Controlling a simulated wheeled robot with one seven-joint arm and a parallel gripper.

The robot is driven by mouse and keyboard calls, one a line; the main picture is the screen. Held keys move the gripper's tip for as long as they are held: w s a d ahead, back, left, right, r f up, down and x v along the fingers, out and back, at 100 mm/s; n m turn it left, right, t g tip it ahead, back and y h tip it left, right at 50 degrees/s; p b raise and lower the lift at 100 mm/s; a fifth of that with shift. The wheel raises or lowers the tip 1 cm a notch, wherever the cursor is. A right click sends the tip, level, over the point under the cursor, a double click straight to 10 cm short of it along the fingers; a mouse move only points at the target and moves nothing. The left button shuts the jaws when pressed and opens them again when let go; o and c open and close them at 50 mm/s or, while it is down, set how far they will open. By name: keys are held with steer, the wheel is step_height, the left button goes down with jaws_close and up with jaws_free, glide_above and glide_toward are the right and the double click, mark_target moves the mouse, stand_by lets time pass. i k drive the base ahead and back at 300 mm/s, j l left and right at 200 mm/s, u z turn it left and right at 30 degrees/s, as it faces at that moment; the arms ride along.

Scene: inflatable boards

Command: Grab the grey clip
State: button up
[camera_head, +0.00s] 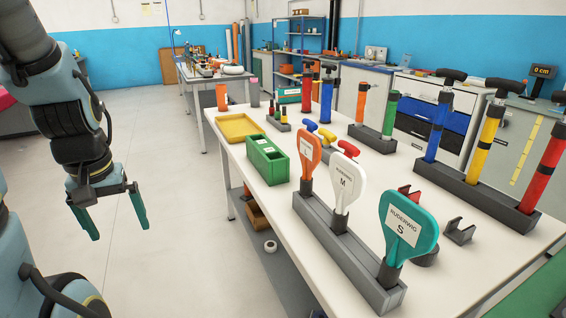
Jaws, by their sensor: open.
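A small dark grey clip (460,231), U-shaped with its opening upward, lies on the white workbench (500,262) to the right of the teal paddle marked S. No other thing touches it that I can see. My gripper (118,231) hangs at the left over the floor, well apart from the bench. Its two green fingers point down and are spread, with nothing between them.
A grey rack (345,257) holds orange, white and teal (408,226) paddles in front of the clip. A red clip (408,196) is partly hidden behind the paddles. A long rack (480,190) with blue, yellow and red pumps stands behind. Floor at left is clear.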

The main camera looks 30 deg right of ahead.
mark_target(461, 238)
steer(key=i+z, duration=0.85)
steer(key=z, duration=0.35)
